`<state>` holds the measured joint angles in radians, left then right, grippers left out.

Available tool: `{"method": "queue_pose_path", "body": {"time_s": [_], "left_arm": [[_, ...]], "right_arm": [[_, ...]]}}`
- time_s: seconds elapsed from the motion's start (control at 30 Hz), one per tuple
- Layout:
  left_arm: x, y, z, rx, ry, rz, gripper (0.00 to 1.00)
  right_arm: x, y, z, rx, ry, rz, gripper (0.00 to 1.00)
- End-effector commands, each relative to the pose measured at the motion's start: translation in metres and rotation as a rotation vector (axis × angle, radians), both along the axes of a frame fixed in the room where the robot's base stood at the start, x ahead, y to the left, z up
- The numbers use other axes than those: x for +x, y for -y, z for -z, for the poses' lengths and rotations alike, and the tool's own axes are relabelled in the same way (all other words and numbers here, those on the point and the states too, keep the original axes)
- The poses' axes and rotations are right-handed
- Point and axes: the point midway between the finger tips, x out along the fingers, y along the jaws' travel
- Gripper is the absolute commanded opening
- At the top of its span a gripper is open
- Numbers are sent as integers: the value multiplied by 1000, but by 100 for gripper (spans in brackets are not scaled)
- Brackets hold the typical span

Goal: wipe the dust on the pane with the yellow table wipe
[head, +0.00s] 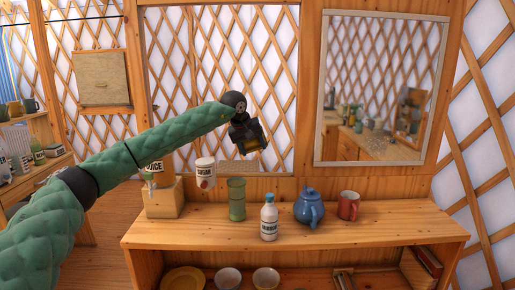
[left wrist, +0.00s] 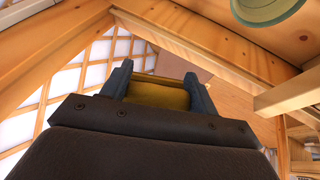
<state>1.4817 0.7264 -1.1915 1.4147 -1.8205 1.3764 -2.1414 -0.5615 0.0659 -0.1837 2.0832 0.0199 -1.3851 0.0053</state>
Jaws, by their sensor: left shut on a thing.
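My left gripper (head: 256,143) comes in from the left and is in front of the large framed pane (head: 180,70). It is shut on the yellow table wipe (left wrist: 160,95), which shows between the two fingers in the left wrist view. In the head view only a small bit of yellow shows at the gripper's tip. A tan patch (head: 238,167) lies low in the pane's area; I cannot tell whether it is dust. I cannot tell whether the wipe touches the pane. My right gripper is not in view.
Below the pane, a wooden shelf (head: 330,235) bears a green canister (head: 237,198), a white bottle (head: 269,218), a blue teapot (head: 309,207) and a red mug (head: 348,205). A sugar tin (head: 205,172) is left of them. A mirror (head: 380,90) hangs to the right.

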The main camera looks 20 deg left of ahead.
Motion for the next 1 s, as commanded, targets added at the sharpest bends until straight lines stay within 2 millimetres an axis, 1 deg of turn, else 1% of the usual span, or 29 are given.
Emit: {"method": "queue_pose_path", "body": {"time_s": [0.37, 1.0], "left_arm": [[-3, 0, 0, -1, 0, 2, 34], [-52, 15, 1, 0, 0, 2, 34]], "right_arm": [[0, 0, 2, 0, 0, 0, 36], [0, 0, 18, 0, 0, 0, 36]]}}
